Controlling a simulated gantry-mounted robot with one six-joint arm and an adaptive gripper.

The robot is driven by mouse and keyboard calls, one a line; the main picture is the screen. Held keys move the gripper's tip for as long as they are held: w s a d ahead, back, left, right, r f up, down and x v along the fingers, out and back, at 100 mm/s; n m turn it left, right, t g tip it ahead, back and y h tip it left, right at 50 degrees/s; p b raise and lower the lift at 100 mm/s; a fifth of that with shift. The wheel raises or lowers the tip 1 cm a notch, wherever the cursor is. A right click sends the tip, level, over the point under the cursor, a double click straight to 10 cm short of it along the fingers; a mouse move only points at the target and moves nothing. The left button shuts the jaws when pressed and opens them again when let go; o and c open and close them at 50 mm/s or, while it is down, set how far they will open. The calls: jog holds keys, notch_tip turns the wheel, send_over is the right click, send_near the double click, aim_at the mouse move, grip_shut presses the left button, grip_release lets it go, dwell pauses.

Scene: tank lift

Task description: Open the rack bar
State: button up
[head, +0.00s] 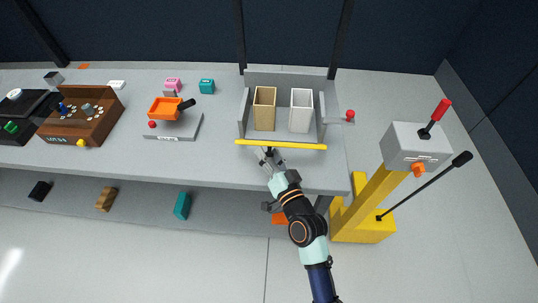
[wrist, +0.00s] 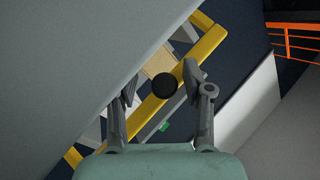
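The rack bar (head: 281,145) is yellow and lies across the front of the grey rack (head: 289,77). It also runs diagonally through the wrist view (wrist: 205,50). A black round knob (wrist: 164,85) sits on the bar. My gripper (head: 267,158) is just in front of the bar, near its middle. In the wrist view, its fingers (wrist: 160,85) are apart, with the knob showing between them; nothing is gripped. Whether the fingers touch the bar cannot be told.
The rack holds a tan bin (head: 265,108) and a white bin (head: 301,110). A red knob (head: 350,115) is at its right side. A yellow lift post with a grey control box (head: 416,143) stands right. A brown box (head: 82,114) and an orange tray (head: 165,108) are left.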

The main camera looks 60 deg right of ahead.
jog(key=shift+r, duration=0.1)
jog(key=v, duration=1.2)
jog(key=shift+a, duration=0.15)
